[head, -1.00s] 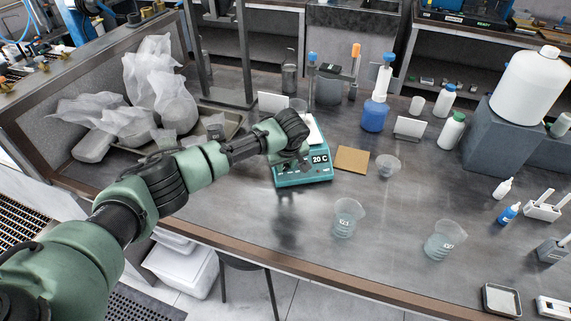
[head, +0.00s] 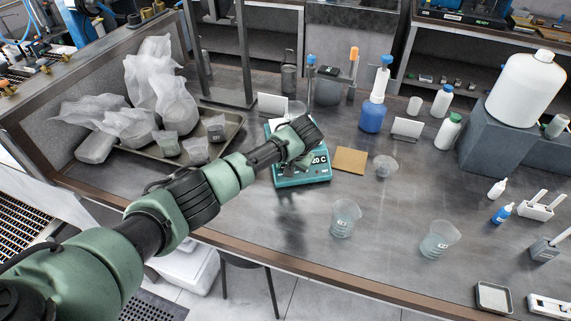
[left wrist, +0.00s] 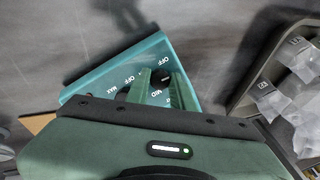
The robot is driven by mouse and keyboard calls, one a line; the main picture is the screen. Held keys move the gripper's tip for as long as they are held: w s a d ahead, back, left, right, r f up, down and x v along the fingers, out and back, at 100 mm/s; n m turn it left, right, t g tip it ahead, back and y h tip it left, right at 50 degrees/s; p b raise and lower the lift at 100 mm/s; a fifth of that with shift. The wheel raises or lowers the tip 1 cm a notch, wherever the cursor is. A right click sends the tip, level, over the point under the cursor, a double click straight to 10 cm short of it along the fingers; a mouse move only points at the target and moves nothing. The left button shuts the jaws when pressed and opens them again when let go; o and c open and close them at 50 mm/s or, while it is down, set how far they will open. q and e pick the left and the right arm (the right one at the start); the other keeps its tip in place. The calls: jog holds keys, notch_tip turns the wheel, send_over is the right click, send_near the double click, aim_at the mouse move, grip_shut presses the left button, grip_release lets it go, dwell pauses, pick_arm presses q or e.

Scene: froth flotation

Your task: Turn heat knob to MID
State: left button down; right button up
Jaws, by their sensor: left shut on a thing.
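The teal hot plate (head: 313,175) stands on the bench in the head view, its display reading 20 C and partly covered by my left wrist. In the left wrist view its front panel (left wrist: 92,82) shows OFF, MAX and MID labels. A black knob (left wrist: 161,78) sits between the green fingers of my left gripper (left wrist: 160,84), which is shut on it. The MID label is close beside the fingers. The knob's pointer cannot be made out clearly. In the head view my left gripper (head: 297,167) is at the plate's front, its fingertips largely hidden. My right gripper is not in view.
A tan square pad (head: 350,160) lies right of the hot plate. Beakers (head: 345,217) stand in front and to the right. A tray (head: 226,128) with bagged items is at left. A blue-based bottle (head: 373,115) stands behind. The bench front is mostly clear.

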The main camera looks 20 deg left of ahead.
pick_arm(q)
jog(key=m+y+p, duration=0.1)
jog(key=m, duration=0.5)
jog(key=shift+d+p, duration=0.1)
jog(key=shift+p, duration=0.25)
jog(key=m+t+p, duration=0.1)
jog(key=m, duration=0.3)
jog(key=shift+s, duration=0.1)
jog(key=m, duration=0.2)
jog(key=shift+m+y+p, duration=0.3)
jog(key=m, duration=0.3)
jog(key=m+t, duration=0.1)
jog(key=m, duration=0.2)
jog(key=shift+s+f+m+t, duration=0.1)
jog(key=shift+f+m+t, duration=0.1)
jog(key=shift+m+t, duration=0.1)
jog(key=m, duration=0.3)
jog(key=shift+m, duration=0.3)
jog(key=shift+s+m+t, duration=0.1)
jog(key=shift+m+t, duration=0.3)
jog(key=shift+m, duration=1.1)
jog(key=c, duration=1.2)
grip_release()
